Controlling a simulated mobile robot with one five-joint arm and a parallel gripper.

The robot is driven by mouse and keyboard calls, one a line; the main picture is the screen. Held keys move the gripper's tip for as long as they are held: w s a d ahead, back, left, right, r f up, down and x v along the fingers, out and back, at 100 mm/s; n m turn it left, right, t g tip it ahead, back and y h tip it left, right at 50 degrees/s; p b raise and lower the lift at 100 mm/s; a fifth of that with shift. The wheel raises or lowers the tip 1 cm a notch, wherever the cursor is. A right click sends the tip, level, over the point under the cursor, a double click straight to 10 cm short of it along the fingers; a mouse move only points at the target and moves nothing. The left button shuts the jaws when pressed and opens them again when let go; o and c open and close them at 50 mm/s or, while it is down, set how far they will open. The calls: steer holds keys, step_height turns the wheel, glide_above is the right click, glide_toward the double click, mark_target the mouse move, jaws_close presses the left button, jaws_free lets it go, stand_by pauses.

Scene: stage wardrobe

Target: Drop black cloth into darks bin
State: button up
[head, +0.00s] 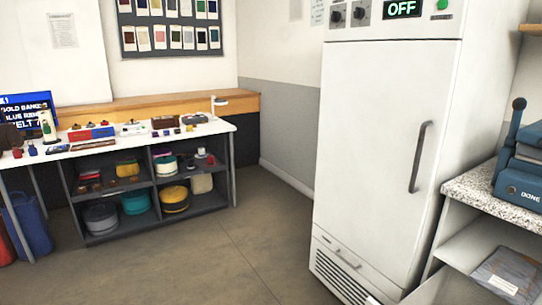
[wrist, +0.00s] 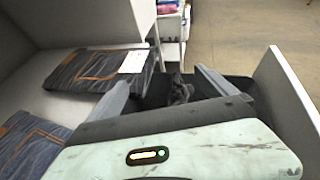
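My gripper (wrist: 173,66) shows in the wrist view with its two grey fingers spread well apart. A crumpled black cloth (wrist: 180,91) shows between and below the fingers, narrower than the gap. It looks apart from both fingers. It lies on or in a dark, black-floored area (wrist: 236,84) beside a pale upright panel (wrist: 284,82). I cannot tell whether this dark area is the darks bin. My gripper's pale housing hides the near part. Neither the cloth nor my gripper shows in the head view.
Folded dark jeans (wrist: 100,70) with a white tag lie on a pale shelf at left in the wrist view. The head view shows a tall white cabinet (head: 385,130), a speckled counter (head: 480,185) with a blue device (head: 520,185), and a cluttered worktable (head: 140,136). The floor between is clear.

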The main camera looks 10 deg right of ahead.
steer(key=p+v, duration=0.3)
steer(key=v, duration=0.5)
